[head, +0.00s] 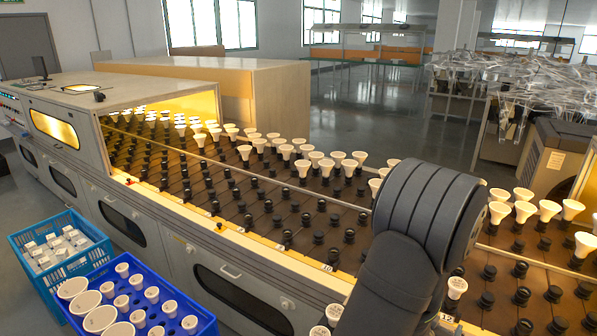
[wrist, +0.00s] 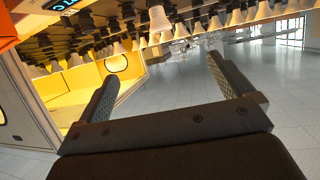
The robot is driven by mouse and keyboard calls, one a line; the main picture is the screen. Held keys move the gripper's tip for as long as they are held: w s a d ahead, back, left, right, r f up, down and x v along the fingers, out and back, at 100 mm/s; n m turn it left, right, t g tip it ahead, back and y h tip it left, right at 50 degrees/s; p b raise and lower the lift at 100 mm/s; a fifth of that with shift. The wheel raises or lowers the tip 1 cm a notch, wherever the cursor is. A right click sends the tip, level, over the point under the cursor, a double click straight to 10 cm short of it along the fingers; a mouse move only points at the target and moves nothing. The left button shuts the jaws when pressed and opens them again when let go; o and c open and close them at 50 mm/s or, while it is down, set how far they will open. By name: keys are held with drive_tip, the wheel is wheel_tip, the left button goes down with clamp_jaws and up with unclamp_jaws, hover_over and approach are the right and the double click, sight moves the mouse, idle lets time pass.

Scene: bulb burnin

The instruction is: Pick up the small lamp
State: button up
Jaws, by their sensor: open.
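White cone-shaped lamps of similar look stand in many places, and I cannot tell which one the task means. Smaller lamps (head: 152,294) stand in the blue crate (head: 205,325) at the lower left of the head view, beside larger ones (head: 85,303). A lamp (head: 457,287) stands just right of my arm. In the wrist view my gripper (wrist: 162,68) is open, with nothing between its fingers. That view appears upside down. A white lamp (wrist: 160,20) shows beyond the fingertips, apart from them. In the head view my arm hides the gripper.
A long conveyor bed (head: 262,218) carries rows of black sockets, many empty, with lamps on its far side. It runs from a lit tunnel (head: 205,104). A second blue crate (head: 25,262) holds small boxed items. Wrapped goods (head: 520,80) stand at the back right.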

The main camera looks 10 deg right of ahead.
drive_tip(key=shift+c, duration=1.4)
